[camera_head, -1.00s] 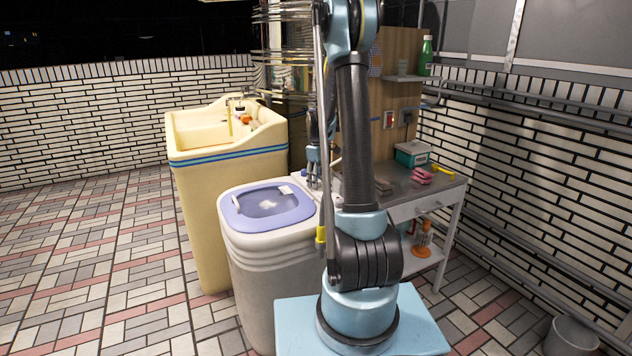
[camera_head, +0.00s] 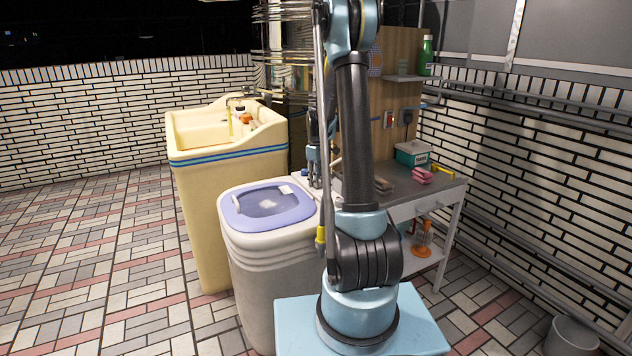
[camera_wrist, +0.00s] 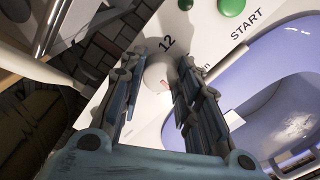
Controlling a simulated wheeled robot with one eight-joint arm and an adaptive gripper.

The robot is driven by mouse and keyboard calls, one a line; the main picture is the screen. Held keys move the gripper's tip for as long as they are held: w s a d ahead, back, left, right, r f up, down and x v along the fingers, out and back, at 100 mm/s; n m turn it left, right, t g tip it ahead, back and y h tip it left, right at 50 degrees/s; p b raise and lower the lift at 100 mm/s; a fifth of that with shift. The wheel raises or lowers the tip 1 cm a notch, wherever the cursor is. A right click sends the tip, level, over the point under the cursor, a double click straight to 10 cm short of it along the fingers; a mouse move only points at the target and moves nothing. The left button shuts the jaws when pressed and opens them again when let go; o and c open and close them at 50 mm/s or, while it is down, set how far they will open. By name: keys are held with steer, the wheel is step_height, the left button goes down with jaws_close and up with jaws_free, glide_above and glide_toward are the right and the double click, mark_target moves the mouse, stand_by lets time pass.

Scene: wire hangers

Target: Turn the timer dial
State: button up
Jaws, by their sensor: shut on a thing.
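The timer dial (camera_wrist: 157,74) is a round pale knob with a red mark on a white washing machine panel (camera_wrist: 192,48). In the wrist view "12" is printed just above it. My gripper (camera_wrist: 160,72) has one finger on each side of the dial and is shut on it. In the head view my gripper (camera_head: 314,178) points down at the back right of the washing machine (camera_head: 270,260). The dial is hidden there by my gripper and arm. Part of the dial's face is hidden by the fingers in the wrist view.
Green buttons (camera_wrist: 231,7) and the word START sit beside the dial. The machine's purple lid (camera_head: 268,204) is closed. A yellow sink (camera_head: 228,150) stands behind, and a metal table (camera_head: 405,196) with a teal box (camera_head: 412,153) stands right.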

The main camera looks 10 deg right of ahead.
steer(key=m, duration=1)
steer(key=shift+m, duration=0.3)
stand_by(0.4)
steer(key=o, duration=1.1)
step_height(320, 180, up, 12)
steer(key=shift+f, duration=0.1)
